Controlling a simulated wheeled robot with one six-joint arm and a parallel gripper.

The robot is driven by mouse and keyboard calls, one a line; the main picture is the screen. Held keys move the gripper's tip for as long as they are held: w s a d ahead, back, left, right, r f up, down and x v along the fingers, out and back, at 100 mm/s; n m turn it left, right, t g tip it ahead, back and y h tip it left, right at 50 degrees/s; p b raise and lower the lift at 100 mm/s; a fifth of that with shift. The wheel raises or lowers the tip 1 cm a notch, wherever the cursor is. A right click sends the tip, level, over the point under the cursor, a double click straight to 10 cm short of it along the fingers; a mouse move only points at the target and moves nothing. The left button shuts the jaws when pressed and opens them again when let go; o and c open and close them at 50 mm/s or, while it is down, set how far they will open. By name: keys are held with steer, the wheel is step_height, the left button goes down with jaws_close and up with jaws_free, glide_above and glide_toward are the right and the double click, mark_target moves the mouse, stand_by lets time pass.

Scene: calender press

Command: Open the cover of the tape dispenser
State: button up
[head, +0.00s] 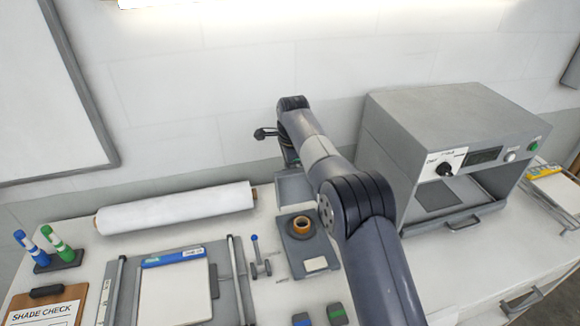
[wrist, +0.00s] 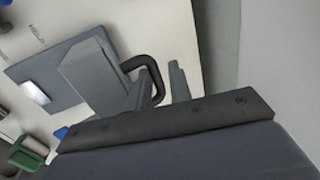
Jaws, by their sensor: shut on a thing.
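The tape dispenser (head: 322,262) is a grey base on the counter, with an orange-brown tape roll (head: 301,225) exposed on it. Its grey cover (head: 294,188) stands raised at the back of the base, behind the roll. In the wrist view the cover (wrist: 88,75) is a grey box shape with a dark curved handle (wrist: 148,66). My gripper (wrist: 160,76) is shut on this handle.
A grey press (head: 440,120) stands close on the right. A white roll (head: 175,210) lies at the back left. A blue-knobbed lever (head: 255,245) and a clamped white pad (head: 175,290) are left of the dispenser. The wall is close behind my gripper.

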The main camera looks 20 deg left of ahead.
steer(key=o, duration=0.4)
steer(key=shift+w+a+f, duration=0.15)
steer(key=shift+f, duration=0.3)
steer(key=r, duration=0.4)
steer(key=s+d+r, duration=0.1)
steer(key=r, duration=0.6)
steer(key=shift+s+d+r+b, duration=0.15)
steer(key=shift+s+r+b, duration=0.2)
steer(key=shift+s+b, duration=0.05)
steer(key=shift+w+a+f, duration=0.15)
steer(key=shift+w+f, duration=0.1)
steer(key=shift+f, duration=1.1)
steer(key=shift+w+a+f, duration=0.15)
steer(key=shift+w+f, duration=0.05)
steer(key=shift+f, duration=1.15)
steer(key=shift+w+a+f, duration=0.15)
steer(key=shift+w+f, duration=0.1)
steer(key=shift+f, duration=1.1)
